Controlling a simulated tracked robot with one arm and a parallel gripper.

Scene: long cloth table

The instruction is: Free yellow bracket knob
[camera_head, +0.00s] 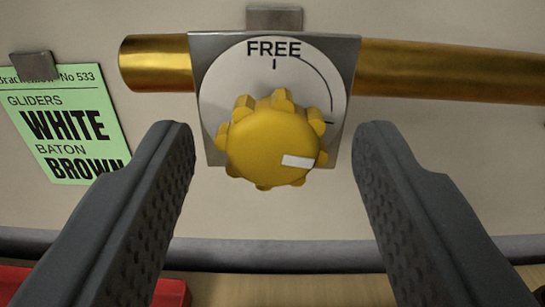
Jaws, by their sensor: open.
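The yellow knob (268,142) is lobed and sits on a round white dial (222,95) on a square grey bracket plate (346,55). Its white pointer mark lies at the knob's right side, slightly below level. The dial reads FREE at the top, above a short tick, with an arc running down the right to a second tick. My gripper (272,150) is open, with one dark finger on each side of the knob. Gaps show between both fingers and the knob, so neither appears to touch it.
A brass rod (450,70) runs behind the plate, its end at the left. A green card (65,125) reading GLIDERS WHITE, BATON BROWN hangs by a grey clip (31,65). A grey rail (270,255) crosses below. A red object (172,293) shows at lower left.

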